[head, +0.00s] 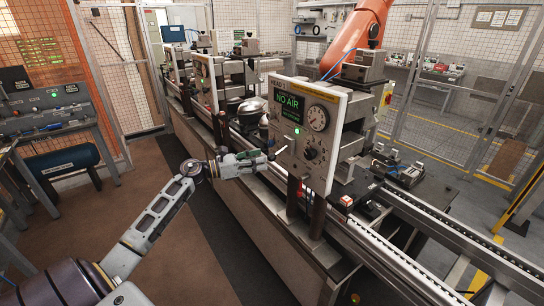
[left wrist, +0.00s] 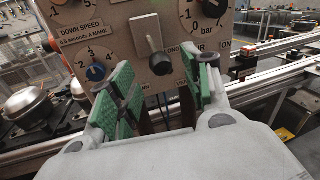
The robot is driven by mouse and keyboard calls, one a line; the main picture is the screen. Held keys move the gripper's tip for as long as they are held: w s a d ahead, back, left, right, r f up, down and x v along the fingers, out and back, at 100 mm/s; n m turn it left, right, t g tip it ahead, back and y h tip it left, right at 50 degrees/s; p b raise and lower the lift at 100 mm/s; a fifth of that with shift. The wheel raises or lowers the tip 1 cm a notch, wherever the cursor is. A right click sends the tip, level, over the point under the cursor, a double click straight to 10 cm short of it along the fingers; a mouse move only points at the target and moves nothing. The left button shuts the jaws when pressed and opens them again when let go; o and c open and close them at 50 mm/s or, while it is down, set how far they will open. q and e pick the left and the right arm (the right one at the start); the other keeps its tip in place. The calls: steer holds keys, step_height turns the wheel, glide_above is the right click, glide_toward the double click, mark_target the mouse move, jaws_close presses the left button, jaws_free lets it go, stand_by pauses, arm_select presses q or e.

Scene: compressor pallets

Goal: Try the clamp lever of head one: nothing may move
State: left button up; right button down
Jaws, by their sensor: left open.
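The nearest head's panel (head: 311,131) is a pale plate with a green display reading "NO AIR", a round gauge and a dial. In the left wrist view, a small lever with a dark grip (left wrist: 154,40) hangs down on this panel (left wrist: 130,28); I cannot read a label naming it the clamp lever. My left gripper (head: 274,150) is at the panel's left edge. Whether a fingertip touches the panel cannot be told. My right gripper is out of view.
A conveyor rail (head: 420,222) runs along the bench past the panel. More heads with panels (head: 206,82) stand farther back. A rounded metal compressor (left wrist: 27,103) sits left of the panel. An orange robot arm (head: 358,38) is behind.

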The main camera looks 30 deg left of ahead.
mark_target(272, 157)
arm_select(q)
steer(key=shift+p+x, duration=0.75)
steer(key=shift+x, duration=2.1)
jaws_close()
